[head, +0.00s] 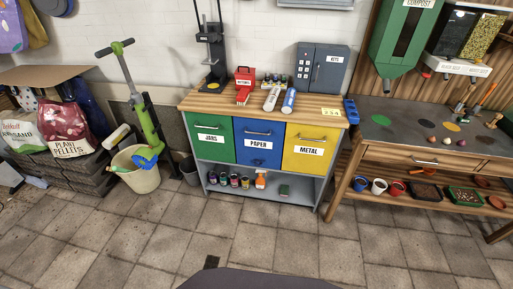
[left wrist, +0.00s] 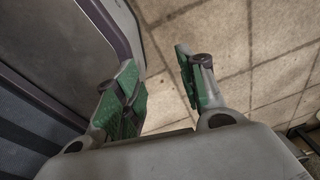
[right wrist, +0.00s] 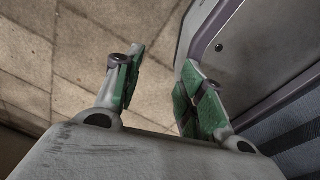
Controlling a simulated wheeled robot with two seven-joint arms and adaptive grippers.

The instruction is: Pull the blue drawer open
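The blue drawer (head: 258,153) labelled PAPER is in the middle of a workbench cabinet in the head view, between a green JARS drawer (head: 211,142) and a yellow METAL drawer (head: 308,152). Its front looks flush with its neighbours. A metal bar handle (head: 258,133) runs across its upper part. Neither gripper shows in the head view. My left gripper (left wrist: 160,85) is open and empty above the tiled floor in the left wrist view. My right gripper (right wrist: 158,80) is open and empty above the floor in the right wrist view. Both are beside my own base.
The wooden bench top (head: 215,98) holds a red box, bottles and a grey key cabinet (head: 321,66). A lower shelf (head: 290,188) holds small jars. A white bucket (head: 136,170) stands at left, a potting table (head: 430,150) at right. The tiled floor in front is clear.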

